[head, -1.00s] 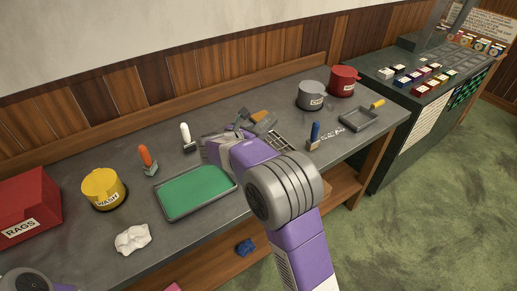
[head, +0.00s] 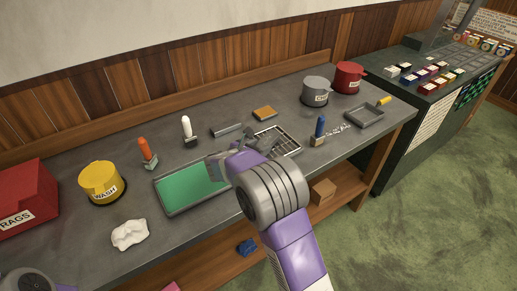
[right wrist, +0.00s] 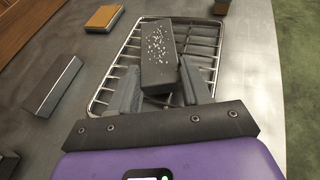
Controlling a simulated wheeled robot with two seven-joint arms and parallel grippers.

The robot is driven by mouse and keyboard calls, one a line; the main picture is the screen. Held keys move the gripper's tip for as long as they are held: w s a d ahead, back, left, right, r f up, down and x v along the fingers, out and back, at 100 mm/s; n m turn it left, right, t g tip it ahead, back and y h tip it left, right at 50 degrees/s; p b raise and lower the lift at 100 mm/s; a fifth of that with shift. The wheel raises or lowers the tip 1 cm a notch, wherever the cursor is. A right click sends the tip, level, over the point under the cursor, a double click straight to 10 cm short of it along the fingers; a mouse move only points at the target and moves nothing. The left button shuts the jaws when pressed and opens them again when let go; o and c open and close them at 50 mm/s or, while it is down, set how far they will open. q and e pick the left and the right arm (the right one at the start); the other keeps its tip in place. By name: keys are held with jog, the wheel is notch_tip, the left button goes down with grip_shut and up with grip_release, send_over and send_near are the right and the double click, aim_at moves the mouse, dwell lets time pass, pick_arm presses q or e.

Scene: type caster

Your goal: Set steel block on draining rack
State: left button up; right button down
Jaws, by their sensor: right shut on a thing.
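The steel block (right wrist: 158,55) is a dark oblong block with white specks on its upper face. My right gripper (right wrist: 160,88) is shut on it, one finger on each side of its near end. In the right wrist view the block lies over the draining rack (right wrist: 108,82), a wire rack; I cannot tell whether it touches the wires. In the head view the rack (head: 288,138) is on the bench, with my right gripper (head: 251,144) at its left end. My left gripper is out of view; only part of my left arm shows.
A grey bar (head: 227,130) and a brown block (head: 265,113) lie behind the rack. A green-bottomed tray (head: 165,205) is to the left. A blue-handled tool (head: 319,128) stands to the right. Grey (head: 315,92) and red (head: 348,77) pots stand at the back.

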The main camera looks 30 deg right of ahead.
jog(key=shift+r, duration=0.1)
jog(key=c, duration=0.9)
grip_release()
jog(key=shift+f, duration=0.2)
jog(key=o, duration=0.4)
jog(key=shift+a+r, duration=0.15)
jog(key=shift+r, duration=0.15)
jog(key=p+v, duration=0.3)
jog(key=v, duration=0.8)
jog(key=shift+s+a, duration=0.3)
